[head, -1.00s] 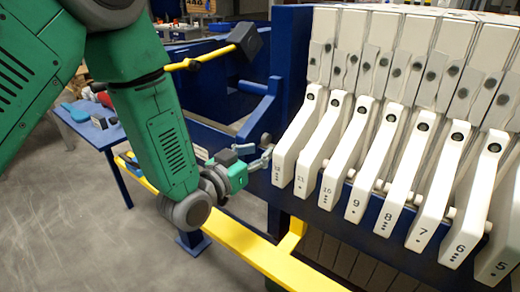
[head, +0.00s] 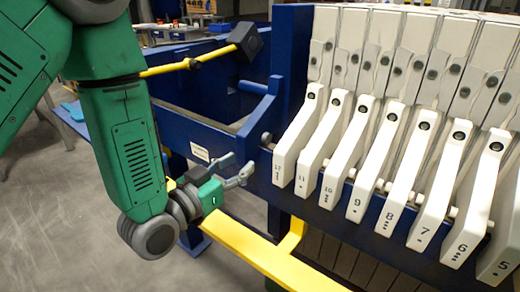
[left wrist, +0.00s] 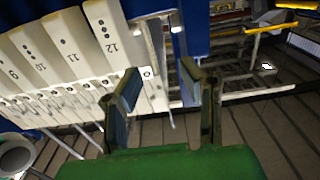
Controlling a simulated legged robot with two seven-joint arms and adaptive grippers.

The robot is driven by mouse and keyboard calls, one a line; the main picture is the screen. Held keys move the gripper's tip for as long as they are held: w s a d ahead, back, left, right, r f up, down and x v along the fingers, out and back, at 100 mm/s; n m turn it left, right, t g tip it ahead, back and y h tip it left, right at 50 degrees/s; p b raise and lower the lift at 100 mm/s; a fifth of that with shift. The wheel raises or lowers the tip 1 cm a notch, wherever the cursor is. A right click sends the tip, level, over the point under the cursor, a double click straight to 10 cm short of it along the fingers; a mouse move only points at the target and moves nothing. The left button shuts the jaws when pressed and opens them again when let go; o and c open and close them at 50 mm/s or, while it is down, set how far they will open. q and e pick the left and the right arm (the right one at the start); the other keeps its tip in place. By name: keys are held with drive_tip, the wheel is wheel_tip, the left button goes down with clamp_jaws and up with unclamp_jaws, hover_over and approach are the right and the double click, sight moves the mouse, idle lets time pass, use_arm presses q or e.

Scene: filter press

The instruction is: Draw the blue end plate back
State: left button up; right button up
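The blue end plate (head: 292,55) stands upright in the head view, against the left end of the row of white numbered plates (head: 285,150). A slanted blue bar (head: 258,120) and a grey round knob (head: 266,138) are beside its lower left. My left gripper (head: 238,169) is open and empty, low and to the left of the plate, apart from it. In the left wrist view its two fingers (left wrist: 160,84) are spread with nothing between them. Blue surface (left wrist: 180,45) shows beyond them, next to plate 12; I cannot tell which part it is. My right gripper is not in view.
A yellow rail (head: 245,245) runs low in front of the blue press frame (head: 200,130). Grey floor is clear at the lower left.

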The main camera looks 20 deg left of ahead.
use_arm(q)
drive_tip(key=p+v, duration=0.4)
drive_tip(key=v, duration=0.4)
drive_tip(key=shift+p, duration=0.4)
idle(0.5)
